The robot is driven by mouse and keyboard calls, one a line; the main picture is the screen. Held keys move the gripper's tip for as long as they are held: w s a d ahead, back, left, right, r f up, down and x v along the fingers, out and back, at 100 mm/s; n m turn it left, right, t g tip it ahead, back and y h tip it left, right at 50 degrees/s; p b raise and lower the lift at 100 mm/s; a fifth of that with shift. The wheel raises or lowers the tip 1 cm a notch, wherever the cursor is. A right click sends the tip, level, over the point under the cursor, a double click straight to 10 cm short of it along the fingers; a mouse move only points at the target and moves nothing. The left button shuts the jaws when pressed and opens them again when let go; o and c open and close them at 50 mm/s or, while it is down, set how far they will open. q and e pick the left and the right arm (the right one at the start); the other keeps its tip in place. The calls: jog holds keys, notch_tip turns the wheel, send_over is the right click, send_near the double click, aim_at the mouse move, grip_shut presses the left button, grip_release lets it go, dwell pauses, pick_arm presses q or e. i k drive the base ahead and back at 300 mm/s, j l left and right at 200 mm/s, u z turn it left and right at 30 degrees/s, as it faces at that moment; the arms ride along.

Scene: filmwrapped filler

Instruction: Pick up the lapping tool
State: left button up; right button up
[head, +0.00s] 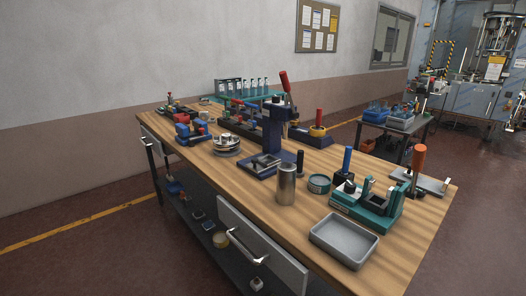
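Several handled tools stand on the wooden workbench (408,262), and I cannot tell for certain which one is the lapping tool. A red-handled piece (319,120) with a yellow ring stands on a dark base toward the back. A blue upright handle (347,160) rises from a dark block near the teal fixture (372,214). An orange upright handle (418,162) stands at a grey plate at the right end. A small black upright handle (300,162) stands beside the purple press (272,135). Neither of my grippers is in view.
A metal cylinder (286,186), a round teal tin (319,184) and an empty grey tray (344,240) stand toward the front. Stacked silver discs (226,145) lie farther left. The bench has a drawer (258,250) in front. A second table (410,132) stands behind right.

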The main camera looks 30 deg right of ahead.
aim_at(300, 173)
jog(key=i+j+z, duration=0.2)
jog(key=z, duration=0.15)
jog(key=i+j+z, duration=0.45)
jog(key=j+z, duration=0.2)
jog(key=i+j+z, duration=0.15)
jog(key=j+z, duration=0.2)
jog(key=i+j+z, duration=0.1)
jog(key=j+z, duration=0.55)
jog(key=i+j, duration=0.05)
jog(key=j, duration=0.05)
